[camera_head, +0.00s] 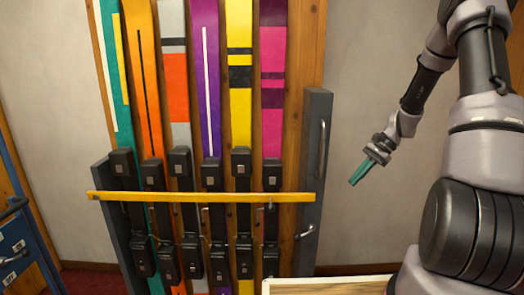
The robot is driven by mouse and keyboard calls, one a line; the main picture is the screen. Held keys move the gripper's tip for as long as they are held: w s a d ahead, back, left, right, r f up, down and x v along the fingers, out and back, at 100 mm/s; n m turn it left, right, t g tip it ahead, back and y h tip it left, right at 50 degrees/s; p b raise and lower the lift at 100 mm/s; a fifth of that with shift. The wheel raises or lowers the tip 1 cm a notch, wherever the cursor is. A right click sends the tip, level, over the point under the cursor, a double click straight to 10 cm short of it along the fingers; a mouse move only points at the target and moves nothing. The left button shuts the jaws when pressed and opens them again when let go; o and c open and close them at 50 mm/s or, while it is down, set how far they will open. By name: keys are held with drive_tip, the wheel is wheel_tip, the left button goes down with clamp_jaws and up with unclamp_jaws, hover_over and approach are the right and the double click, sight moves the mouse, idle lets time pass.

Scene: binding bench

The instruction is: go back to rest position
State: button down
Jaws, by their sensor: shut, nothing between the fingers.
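My gripper (362,172) is in the right half of the head view, at the end of my arm, which comes in from the right edge. Its teal fingers are shut and hold nothing. It points down and to the left, in front of the pale wall. It is apart from the ski rack and to the right of the rack's dark side post (318,130).
Several upright skis with black bindings stand in the rack, among them a yellow ski (240,110) and a magenta ski (272,125). A yellow bar (200,197) crosses them. A light-edged wooden surface (330,287) lies at the bottom. A blue cabinet (18,245) stands at left.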

drive_tip(key=s+a+r+n+t+h, duration=0.3)
drive_tip(key=s+r, duration=0.4)
drive_tip(key=r, duration=0.6)
drive_tip(key=s+a+r+n+t+h, duration=0.25)
drive_tip(key=s+r, duration=0.45)
drive_tip(key=r, duration=0.5)
drive_tip(key=s+a+r+n+t, duration=0.1)
drive_tip(key=s+r, duration=0.3)
drive_tip(key=s, duration=0.4)
drive_tip(key=shift+s+r+n+t, duration=0.25)
drive_tip(key=shift+n+t, duration=0.3)
drive_tip(key=shift+t, duration=0.3)
